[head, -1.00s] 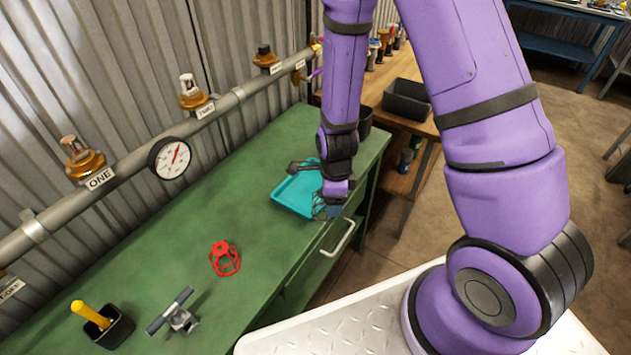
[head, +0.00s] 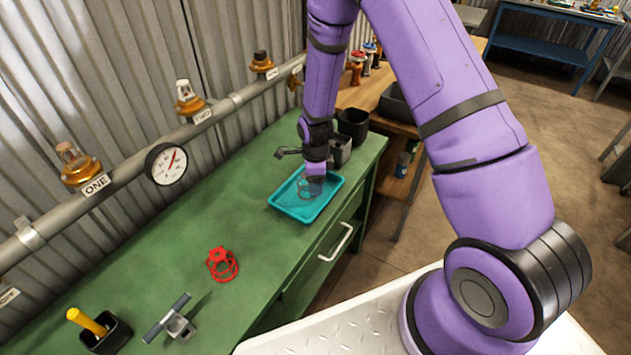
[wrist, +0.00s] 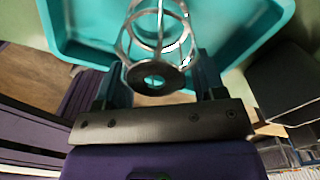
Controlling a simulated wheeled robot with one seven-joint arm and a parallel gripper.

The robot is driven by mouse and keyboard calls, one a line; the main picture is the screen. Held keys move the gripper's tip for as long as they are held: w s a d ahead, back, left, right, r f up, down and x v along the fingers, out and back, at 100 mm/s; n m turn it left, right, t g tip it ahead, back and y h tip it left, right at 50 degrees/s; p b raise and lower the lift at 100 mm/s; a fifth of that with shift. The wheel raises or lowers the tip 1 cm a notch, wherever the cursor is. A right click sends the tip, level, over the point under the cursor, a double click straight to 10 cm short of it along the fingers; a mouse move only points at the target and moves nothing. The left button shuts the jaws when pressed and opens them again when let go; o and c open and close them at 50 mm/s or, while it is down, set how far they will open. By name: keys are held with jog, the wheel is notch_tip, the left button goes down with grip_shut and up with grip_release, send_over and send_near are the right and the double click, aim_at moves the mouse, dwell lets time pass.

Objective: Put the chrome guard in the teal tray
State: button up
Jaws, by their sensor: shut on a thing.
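The chrome guard is a shiny wire cage with a ring-shaped collar; it shows large in the wrist view (wrist: 158,40), between my fingers. My gripper (wrist: 158,82) is shut on the guard at its collar end. In the head view, my gripper (head: 310,184) is over the teal tray, with the guard (head: 305,190) faintly visible below it. The teal tray (head: 290,211) lies on the far end of the green bench; its rim also shows in the wrist view (wrist: 75,45). I cannot tell whether the guard touches the tray floor.
A red guard (head: 222,264), a grey metal tool (head: 172,322) and a black holder with a yellow handle (head: 105,333) stand on the green bench (head: 170,260). Black bins (head: 353,124) stand behind the tray. A pipe with a gauge (head: 166,164) runs along the wall.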

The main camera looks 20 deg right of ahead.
jog(key=shift+f, duration=0.35)
jog(key=shift+f, duration=0.15)
jog(key=o, duration=0.9)
